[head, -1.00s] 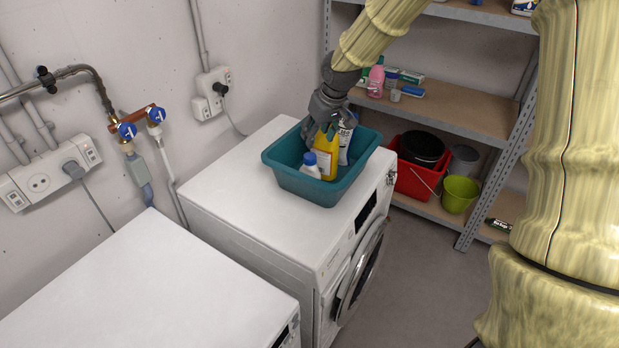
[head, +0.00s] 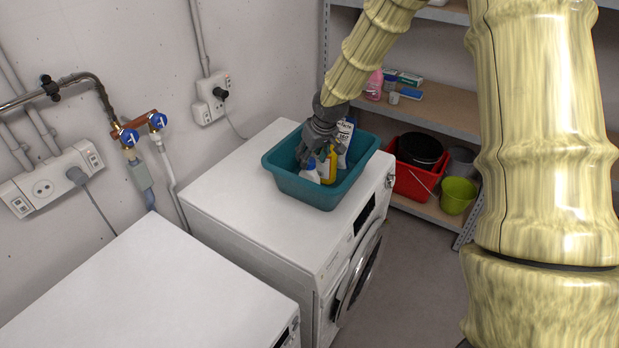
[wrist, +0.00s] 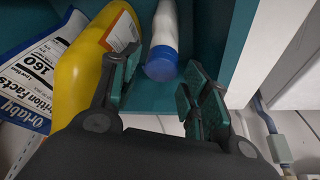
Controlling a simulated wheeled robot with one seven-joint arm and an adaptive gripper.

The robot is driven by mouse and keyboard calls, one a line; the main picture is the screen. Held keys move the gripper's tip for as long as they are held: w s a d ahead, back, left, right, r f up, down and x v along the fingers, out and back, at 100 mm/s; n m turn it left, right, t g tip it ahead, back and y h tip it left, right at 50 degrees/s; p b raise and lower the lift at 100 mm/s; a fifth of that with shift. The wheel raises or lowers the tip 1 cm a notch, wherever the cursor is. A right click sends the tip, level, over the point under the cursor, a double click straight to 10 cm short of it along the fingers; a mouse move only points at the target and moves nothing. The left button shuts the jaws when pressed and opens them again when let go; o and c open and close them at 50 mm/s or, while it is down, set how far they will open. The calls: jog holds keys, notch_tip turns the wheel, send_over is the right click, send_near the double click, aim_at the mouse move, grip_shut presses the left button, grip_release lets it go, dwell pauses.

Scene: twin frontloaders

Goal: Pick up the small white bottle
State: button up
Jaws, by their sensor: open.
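The small white bottle (head: 310,172) with a blue cap stands in the teal tub (head: 318,197), at its near left part. In the wrist view the bottle (wrist: 166,22) shows its blue cap between the two fingers, a little beyond their tips. My gripper (head: 316,156) is open and empty, reaching down over the tub; its fingers (wrist: 160,85) also show in the wrist view. The gripper hides part of the bottle's top in the head view. A yellow bottle (head: 328,168) stands close beside it, next to the left finger in the wrist view (wrist: 88,62).
A white bag or pack with printed text (head: 345,140) is in the tub behind the yellow bottle. The tub stands on a white washing machine (head: 237,190).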

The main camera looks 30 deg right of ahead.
aim_at(310, 160)
jog(key=shift+p+x, duration=0.4)
jog(key=shift+x, duration=1.15)
jog(key=shift+s, duration=0.1)
grip_shut()
